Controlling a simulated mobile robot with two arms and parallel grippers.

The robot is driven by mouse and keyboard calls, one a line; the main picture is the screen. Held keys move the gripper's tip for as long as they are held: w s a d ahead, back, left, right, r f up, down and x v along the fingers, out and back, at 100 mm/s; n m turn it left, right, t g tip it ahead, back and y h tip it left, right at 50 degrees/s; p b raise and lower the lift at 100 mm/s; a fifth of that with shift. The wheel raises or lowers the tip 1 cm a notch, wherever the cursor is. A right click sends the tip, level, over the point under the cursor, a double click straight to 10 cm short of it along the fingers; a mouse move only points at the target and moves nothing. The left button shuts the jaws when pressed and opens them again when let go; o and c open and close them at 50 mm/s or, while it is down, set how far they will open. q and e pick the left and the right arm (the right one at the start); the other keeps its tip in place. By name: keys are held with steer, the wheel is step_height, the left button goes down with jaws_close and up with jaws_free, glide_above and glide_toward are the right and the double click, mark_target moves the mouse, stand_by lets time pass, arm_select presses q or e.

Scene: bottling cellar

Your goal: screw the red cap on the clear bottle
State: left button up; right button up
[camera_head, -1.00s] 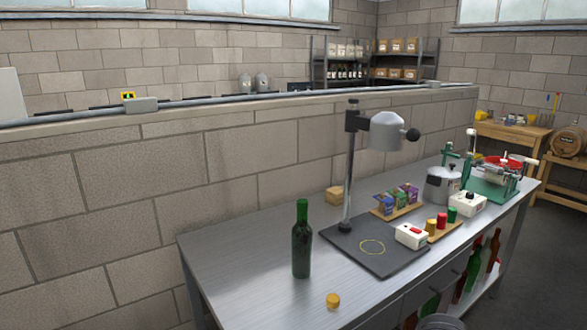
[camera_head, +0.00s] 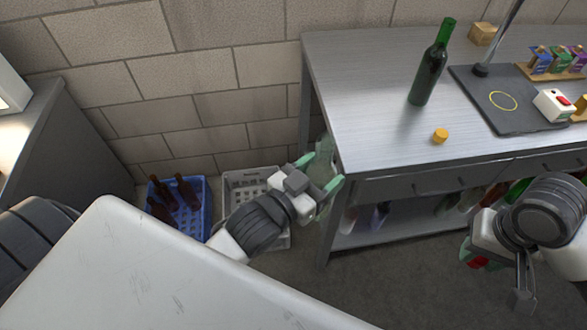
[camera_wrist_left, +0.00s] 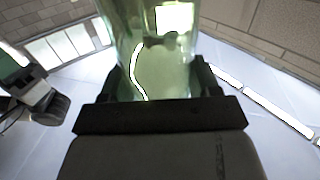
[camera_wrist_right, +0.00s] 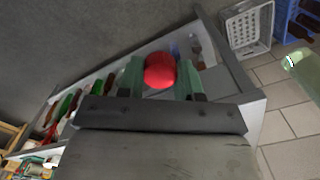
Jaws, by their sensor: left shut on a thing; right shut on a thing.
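The clear bottle (camera_head: 323,158), see-through with a pale green tint, is held between the green fingers of my left gripper (camera_head: 321,182), left of the workbench's front corner. It fills the upper middle of the left wrist view (camera_wrist_left: 160,62); its mouth is not clear to see. My right gripper (camera_head: 470,262) is in front of the bench, well to the right of the bottle. It is shut on the red cap (camera_wrist_right: 160,70), which sits between its fingertips in the right wrist view. The cap and bottle are apart.
The steel workbench (camera_head: 372,100) carries a dark green bottle (camera_head: 431,68), a yellow cap (camera_head: 440,136) and a black stand base (camera_head: 510,112). A blue crate (camera_head: 205,208) with brown bottles and a grey crate (camera_head: 238,190) stand on the floor by the wall.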

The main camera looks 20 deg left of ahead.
arm_select(q)
steer(key=w+d+m+g+h, duration=0.2)
steer(key=d+m+h, duration=0.1)
steer(key=d, duration=0.3)
steer(key=shift+w+d+r+m+g+h, duration=0.2)
steer(key=shift+w+r+m+g+h, duration=0.15)
steer(key=shift+h, duration=0.55)
steer(key=shift+f, duration=0.1)
arm_select(e)
steer(key=w+a+r+n, duration=0.3)
steer(key=a+r+n, duration=0.2)
steer(key=a+r, duration=0.4)
steer(key=w+a+r+n, duration=0.3)
steer(key=a+r+n, duration=0.2)
steer(key=a+r, duration=0.5)
steer(key=a, duration=0.5)
steer(key=shift+f, duration=0.1)
steer(key=shift+f, duration=1.95)
